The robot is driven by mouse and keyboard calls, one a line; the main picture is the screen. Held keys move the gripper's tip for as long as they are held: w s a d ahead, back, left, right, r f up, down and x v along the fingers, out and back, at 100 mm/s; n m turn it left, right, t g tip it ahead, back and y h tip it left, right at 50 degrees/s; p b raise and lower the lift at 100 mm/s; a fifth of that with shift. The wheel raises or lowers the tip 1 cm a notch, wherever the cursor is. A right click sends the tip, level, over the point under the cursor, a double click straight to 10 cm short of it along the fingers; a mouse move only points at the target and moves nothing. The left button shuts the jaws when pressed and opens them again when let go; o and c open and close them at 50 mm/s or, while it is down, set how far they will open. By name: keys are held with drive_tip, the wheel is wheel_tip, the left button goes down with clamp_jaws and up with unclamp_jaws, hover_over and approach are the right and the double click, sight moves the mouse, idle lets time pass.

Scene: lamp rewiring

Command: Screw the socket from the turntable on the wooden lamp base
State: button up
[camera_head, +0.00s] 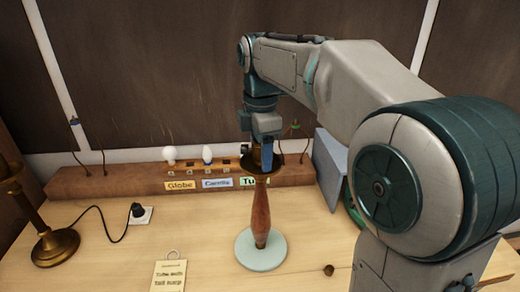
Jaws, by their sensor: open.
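The wooden lamp base (261,212) stands upright in the middle of the table. Below it is a pale round disc (262,252), which may be the turntable or the lamp's foot. A dark brass dish (276,170) sits at the top of the wood. A small brass piece (255,155), probably the socket, shows just above the dish. My gripper (265,158) points down right over the lamp top, open, with a blue finger beside the brass piece. The finger partly hides this piece, and I cannot tell whether they touch.
A wooden rack (130,183) with bulbs and labels Globe and Candle runs along the back. A brass lamp (55,244) stands at left, near a black plug (138,210). A paper note (168,275) lies in front. A small brown piece (328,270) lies right of the disc.

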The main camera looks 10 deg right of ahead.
drive_tip(key=c, duration=1.1)
drive_tip(key=o, duration=0.3)
drive_tip(key=shift+c, duration=1)
drive_tip(key=m+p, duration=0.1)
drive_tip(key=m, duration=0.6)
drive_tip(key=shift+m, duration=0.4)
drive_tip(key=shift+m+p, duration=0.3)
